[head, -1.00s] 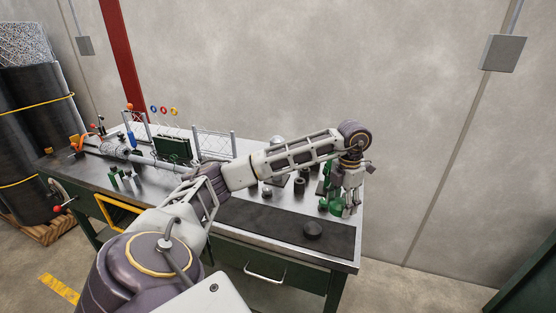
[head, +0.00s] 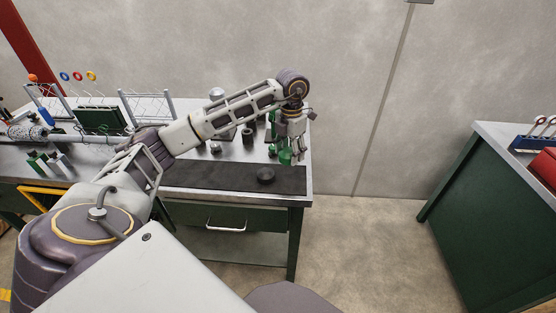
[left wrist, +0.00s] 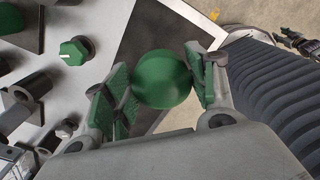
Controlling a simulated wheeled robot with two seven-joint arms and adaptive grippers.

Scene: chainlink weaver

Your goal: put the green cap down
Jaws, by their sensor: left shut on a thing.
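The green cap (left wrist: 162,80) is round and sits between the two green-padded fingers of my left gripper (left wrist: 160,92) in the left wrist view. The gripper is shut on it. In the head view my left gripper (head: 291,158) points down over the right end of the workbench (head: 309,188), beside the dark mat (head: 215,177). The cap's height above the bench is hard to tell. My right gripper is not in view.
A green cabinet (head: 470,190) stands right, with open floor between.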

